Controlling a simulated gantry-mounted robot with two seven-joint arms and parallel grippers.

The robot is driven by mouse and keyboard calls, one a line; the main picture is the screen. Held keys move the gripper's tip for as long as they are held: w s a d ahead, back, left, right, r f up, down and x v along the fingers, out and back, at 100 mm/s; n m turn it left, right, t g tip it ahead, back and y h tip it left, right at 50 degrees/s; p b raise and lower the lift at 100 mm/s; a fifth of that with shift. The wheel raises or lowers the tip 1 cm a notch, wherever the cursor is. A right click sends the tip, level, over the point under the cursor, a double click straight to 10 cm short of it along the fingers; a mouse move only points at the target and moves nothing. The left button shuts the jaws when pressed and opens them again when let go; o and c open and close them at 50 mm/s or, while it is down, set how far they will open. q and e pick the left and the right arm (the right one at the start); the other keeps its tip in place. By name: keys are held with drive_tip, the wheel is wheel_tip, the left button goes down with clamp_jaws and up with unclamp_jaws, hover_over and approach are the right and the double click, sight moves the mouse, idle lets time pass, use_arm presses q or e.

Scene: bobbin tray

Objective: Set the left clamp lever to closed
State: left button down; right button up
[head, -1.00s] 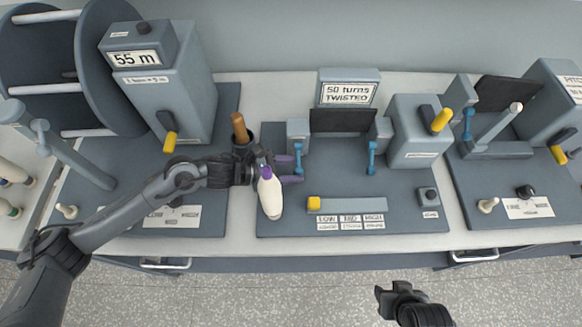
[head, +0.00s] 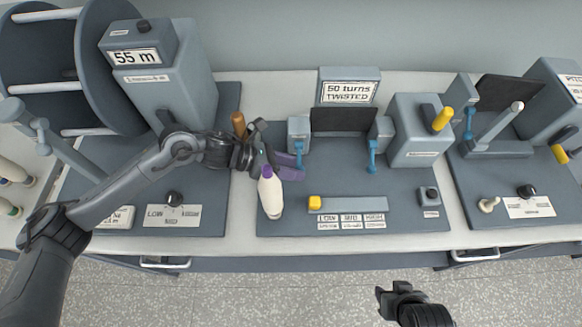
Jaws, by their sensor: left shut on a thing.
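The left clamp lever (head: 299,156) is a small blue lever hanging down in front of the left grey clamp block (head: 299,128). My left gripper (head: 296,167) reaches in from the left, with its purple fingers close together and shut at the lever's lower end. The fingers partly hide that end. The matching right clamp lever (head: 372,156) hangs down from the right clamp block (head: 380,131). My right gripper (head: 392,291) is low in the view, away from the bench; its finger opening is not clear.
A yellow slider (head: 314,202) sits in front, and a grey box with a yellow lever (head: 441,119) is to the right.

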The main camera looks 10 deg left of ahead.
use_arm(q)
drive_tip(key=shift+w+d+r, duration=0.1)
drive_tip(key=shift+d+r, duration=0.05)
drive_tip(key=shift+r, duration=0.6)
drive_tip(key=c, duration=0.9)
unclamp_jaws()
drive_tip(key=o, duration=0.4)
drive_tip(key=shift+w+f, duration=0.1)
drive_tip(key=shift+f, duration=0.05)
drive_tip(key=shift+o, duration=0.2)
drive_tip(key=shift+f, duration=0.15)
drive_tip(key=shift+a, duration=0.2)
drive_tip(key=v, duration=1)
drive_tip(key=shift+a+b, duration=0.3)
